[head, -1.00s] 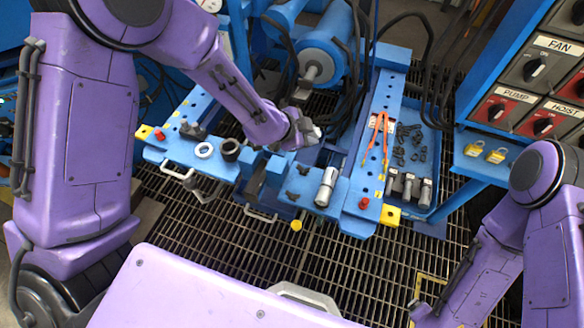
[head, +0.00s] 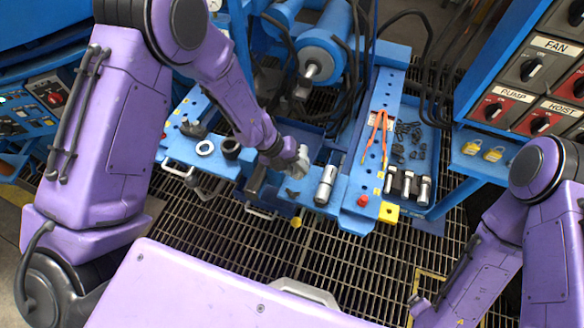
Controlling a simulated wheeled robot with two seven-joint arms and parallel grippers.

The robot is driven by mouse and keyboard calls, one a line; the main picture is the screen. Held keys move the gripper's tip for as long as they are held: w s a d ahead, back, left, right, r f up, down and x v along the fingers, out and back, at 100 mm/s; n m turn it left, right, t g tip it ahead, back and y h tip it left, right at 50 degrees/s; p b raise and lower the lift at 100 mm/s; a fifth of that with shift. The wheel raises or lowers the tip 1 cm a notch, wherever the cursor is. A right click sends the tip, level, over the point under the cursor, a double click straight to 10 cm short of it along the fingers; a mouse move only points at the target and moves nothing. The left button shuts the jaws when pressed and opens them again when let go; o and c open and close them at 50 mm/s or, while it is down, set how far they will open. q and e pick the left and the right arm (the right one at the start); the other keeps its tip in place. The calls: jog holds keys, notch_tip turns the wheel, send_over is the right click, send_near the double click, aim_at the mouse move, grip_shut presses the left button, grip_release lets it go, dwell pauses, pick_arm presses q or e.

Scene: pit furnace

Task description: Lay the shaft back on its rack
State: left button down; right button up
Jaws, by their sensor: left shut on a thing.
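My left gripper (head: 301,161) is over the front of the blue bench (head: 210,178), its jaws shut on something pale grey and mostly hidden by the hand. I cannot tell for sure whether this is the shaft. A dark cylindrical piece (head: 256,179) shows just left of the gripper, below my forearm; whether it joins the held thing is unclear. A blue recess with upright blocks around there may be the rack, but my arm covers much of it. A silver cylinder (head: 325,184) lies on the bench to the right of the gripper. My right gripper (head: 421,306) is low at right, its jaws unclear.
A grey ring (head: 204,148) and a black ring (head: 231,149) sit on the bench's left. A blue tray (head: 431,151) holds small dark parts and several cylinders. A blue roller (head: 326,50) stands behind. Grating floor lies in front.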

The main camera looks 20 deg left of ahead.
pick_arm(q)
jog(key=m, duration=0.1)
jog(key=a+m, duration=0.1)
jog(key=shift+s+f+m+t, duration=0.15)
jog(key=shift+f+m+t, duration=0.15)
jog(key=shift+m+t, duration=0.1)
jog(key=shift+f, duration=0.2)
jog(key=shift+f+b, duration=3.3)
jog(key=shift+f, duration=0.25)
jog(key=shift+f, duration=0.15)
jog(key=shift+f+b, duration=0.4)
jog(key=shift+b, duration=0.15)
jog(key=shift+s, duration=0.1)
